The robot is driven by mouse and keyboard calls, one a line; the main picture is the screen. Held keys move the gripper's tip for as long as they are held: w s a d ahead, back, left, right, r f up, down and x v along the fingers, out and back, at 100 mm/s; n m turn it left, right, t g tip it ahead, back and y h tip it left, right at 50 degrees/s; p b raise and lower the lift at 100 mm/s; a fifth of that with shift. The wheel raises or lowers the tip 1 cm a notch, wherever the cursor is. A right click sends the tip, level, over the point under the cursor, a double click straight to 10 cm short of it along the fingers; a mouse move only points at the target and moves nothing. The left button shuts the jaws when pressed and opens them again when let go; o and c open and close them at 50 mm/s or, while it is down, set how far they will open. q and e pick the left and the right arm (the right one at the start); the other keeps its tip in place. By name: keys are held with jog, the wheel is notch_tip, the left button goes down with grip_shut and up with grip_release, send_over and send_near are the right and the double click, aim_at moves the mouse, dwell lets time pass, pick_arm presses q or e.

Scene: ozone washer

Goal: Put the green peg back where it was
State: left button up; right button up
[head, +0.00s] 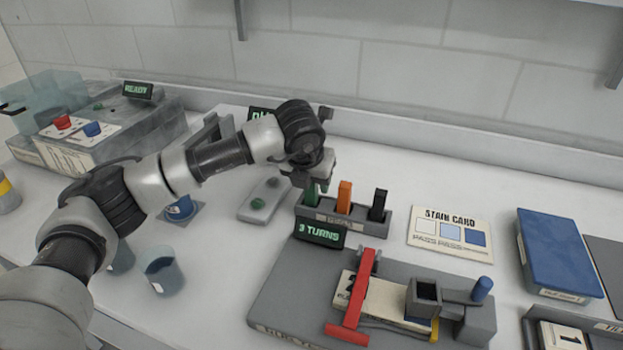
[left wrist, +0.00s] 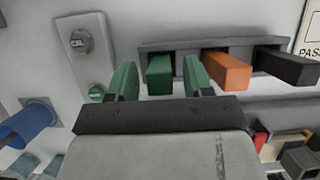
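The green peg (left wrist: 159,76) stands in the left slot of the grey peg rack (left wrist: 190,48), beside the orange peg (left wrist: 229,70) and the black peg (left wrist: 287,66). In the head view the green peg (head: 310,192) is partly hidden under my left gripper (head: 311,180). In the left wrist view the two green fingers of my left gripper (left wrist: 160,64) are spread on either side of the green peg, with a visible gap on each side. The left gripper is open and holds nothing. My right gripper is not in view.
A "3 TURNS" display (head: 320,231) stands in front of the rack. A grey fixture with a red handle (head: 353,300) lies closer. A small grey panel with a green knob (head: 262,200) is left of the rack. A stain card (head: 450,233) and blue box (head: 558,255) are right.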

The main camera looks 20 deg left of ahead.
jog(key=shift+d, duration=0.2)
pick_arm(q)
jog(key=shift+r, duration=0.4)
jog(key=v, duration=1.1)
jog(key=shift+s+r+b, duration=0.25)
jog(key=shift+b, duration=0.2)
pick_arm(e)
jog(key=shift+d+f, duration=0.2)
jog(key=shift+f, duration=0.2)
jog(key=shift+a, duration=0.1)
